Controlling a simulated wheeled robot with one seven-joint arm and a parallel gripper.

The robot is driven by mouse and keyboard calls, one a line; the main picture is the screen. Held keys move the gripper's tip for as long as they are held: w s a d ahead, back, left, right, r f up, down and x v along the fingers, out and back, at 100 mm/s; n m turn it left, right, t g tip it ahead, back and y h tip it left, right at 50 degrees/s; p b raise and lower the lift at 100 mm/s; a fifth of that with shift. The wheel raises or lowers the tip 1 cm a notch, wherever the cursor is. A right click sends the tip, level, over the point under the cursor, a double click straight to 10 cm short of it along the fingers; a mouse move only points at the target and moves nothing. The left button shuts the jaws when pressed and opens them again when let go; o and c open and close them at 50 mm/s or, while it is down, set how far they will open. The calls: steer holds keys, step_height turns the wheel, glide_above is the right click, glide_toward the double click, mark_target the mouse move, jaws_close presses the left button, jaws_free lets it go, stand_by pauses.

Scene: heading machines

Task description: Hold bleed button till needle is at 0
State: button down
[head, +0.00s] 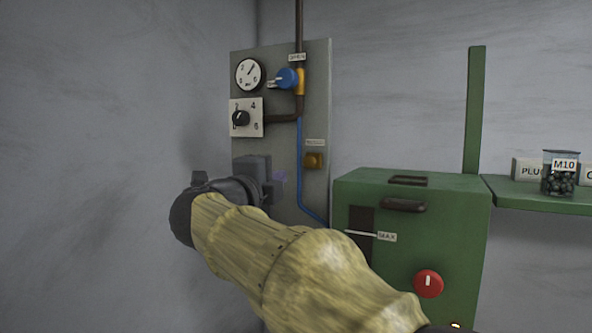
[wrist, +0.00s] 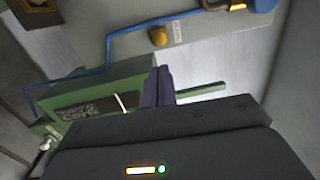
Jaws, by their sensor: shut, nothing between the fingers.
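The brass-yellow button (head: 313,160) sits low on the grey panel (head: 318,100) under a small label too blurred to read. It also shows in the wrist view (wrist: 158,37), just beyond my fingertips. The round white gauge (head: 249,75) is at the panel's upper left, and its needle points up and to the right. My gripper (head: 278,178) is in front of the panel, left of and a little below the button. Its purple fingers are shut together and empty in the wrist view (wrist: 158,84). A gap shows between fingertips and button there.
A blue-handled valve (head: 287,78) and a black dial knob (head: 240,118) are higher on the panel. A blue hose (head: 300,170) runs down beside the button. A green machine (head: 450,215) with a red knob stands right. A shelf (head: 540,197) holds a jar.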

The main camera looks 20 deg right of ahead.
mark_target(309, 163)
steer(key=p+x, duration=0.6)
steer(key=x, duration=0.7)
steer(key=shift+r, duration=0.1)
steer(key=shift+w+d, duration=0.25)
steer(key=shift+d, duration=0.1)
